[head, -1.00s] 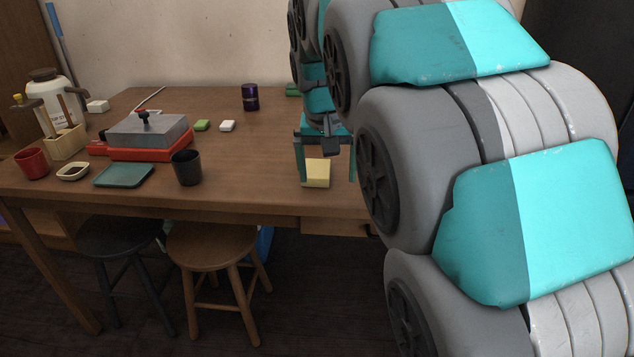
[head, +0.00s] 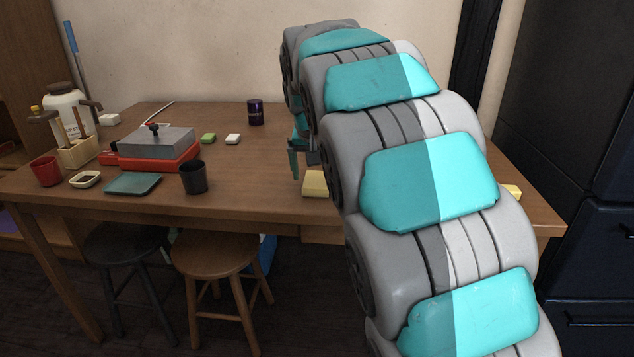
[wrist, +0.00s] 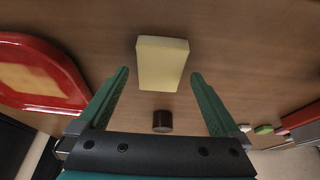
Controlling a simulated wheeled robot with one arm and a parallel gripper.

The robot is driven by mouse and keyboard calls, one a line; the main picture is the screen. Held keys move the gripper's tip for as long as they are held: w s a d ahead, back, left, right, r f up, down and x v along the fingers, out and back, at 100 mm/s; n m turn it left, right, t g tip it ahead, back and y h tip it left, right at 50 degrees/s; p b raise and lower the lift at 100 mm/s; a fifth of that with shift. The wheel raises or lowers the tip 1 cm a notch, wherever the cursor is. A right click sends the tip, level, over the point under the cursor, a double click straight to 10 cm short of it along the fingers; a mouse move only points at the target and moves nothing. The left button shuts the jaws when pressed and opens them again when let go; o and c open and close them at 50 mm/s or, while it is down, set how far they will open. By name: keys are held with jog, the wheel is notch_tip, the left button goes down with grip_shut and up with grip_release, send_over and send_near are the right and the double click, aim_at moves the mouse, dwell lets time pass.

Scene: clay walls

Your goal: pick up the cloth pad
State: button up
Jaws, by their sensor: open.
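A pale yellow block-shaped pad (head: 315,183), which I take to be the cloth pad, lies on the table near its front edge. My arm hides its right part in the head view. In the wrist view the whole pad (wrist: 162,63) shows, beyond the fingertips and roughly centred between them. My gripper (wrist: 159,73) is open and empty, with its two green fingers apart and not touching the pad. In the head view the gripper is mostly hidden behind my arm, with one teal finger showing just behind and above the pad.
A red tray (wrist: 38,80) lies beside the pad in the wrist view. A dark can (head: 255,112) stands at the back of the wooden table (head: 240,190). A black cup (head: 193,177), a teal flat plate (head: 132,184) and a red burner (head: 150,160) are further left.

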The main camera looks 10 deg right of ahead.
jog(key=shift+x, duration=0.85)
jog(key=c, duration=1.4)
jog(key=shift+r, duration=0.15)
jog(key=shift+r, duration=1.65)
jog(key=s+r+b, duration=0.1)
jog(key=s+b, duration=0.1)
jog(key=s, duration=1.4)
jog(key=shift+a+r, duration=0.2)
jog(key=shift+r, duration=0.05)
